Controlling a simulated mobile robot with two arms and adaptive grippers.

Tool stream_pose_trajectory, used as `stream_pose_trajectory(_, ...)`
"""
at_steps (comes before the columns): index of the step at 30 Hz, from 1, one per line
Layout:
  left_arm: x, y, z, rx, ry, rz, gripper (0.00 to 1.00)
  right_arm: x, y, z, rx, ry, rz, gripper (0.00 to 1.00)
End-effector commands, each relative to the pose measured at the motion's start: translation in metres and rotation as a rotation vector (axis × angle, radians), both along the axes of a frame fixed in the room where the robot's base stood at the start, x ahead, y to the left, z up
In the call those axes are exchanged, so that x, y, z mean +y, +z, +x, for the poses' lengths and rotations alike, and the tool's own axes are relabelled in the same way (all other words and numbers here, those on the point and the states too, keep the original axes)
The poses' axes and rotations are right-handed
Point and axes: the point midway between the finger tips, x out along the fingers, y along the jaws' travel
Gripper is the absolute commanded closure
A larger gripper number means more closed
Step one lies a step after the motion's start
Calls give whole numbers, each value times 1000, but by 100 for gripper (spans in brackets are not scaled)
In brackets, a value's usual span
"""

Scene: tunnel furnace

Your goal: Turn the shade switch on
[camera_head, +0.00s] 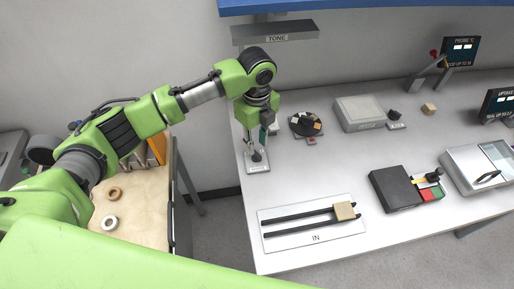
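My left arm reaches in from the left, and its gripper (257,148) points down at the table's left edge. Below its tips is a small light plate (259,168) with a dark part on it and a label too small to read. This may be the shade switch, but I cannot confirm it. The gripper hides most of the dark part, and I cannot tell whether they touch or whether the fingers are open. My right gripper is not in view.
A grey "TONE" hood (275,32) hangs above the arm. A round dial of swatches (305,124) and a grey box (360,113) stand to the right. In front lies an "IN" plate (312,232) with two dark rails and a tan block (344,211). A black box (394,189) is further right.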

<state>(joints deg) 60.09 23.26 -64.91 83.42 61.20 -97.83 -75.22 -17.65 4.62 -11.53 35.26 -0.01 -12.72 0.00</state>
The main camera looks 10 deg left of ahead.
Motion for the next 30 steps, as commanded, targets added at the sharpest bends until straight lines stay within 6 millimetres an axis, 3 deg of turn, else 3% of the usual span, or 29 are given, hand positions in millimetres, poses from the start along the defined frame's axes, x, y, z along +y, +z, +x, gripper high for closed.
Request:
stream_pose_trajectory(3,0,-21,-1,4,-1,0,75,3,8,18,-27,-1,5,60)
stream_pose_trajectory(6,-1,-35,-1,2,0,-1,75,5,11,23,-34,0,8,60)
stream_pose_trajectory(12,0,-49,0,-1,-1,-1,75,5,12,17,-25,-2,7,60)
stream_pose_trajectory(20,0,-51,0,-1,-1,-1,75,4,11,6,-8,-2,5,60)
stream_pose_trajectory(24,0,-51,0,-1,-1,-1,100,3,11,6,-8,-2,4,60)
stream_pose_trajectory(30,-1,-51,0,-1,-2,-1,100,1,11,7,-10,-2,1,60)
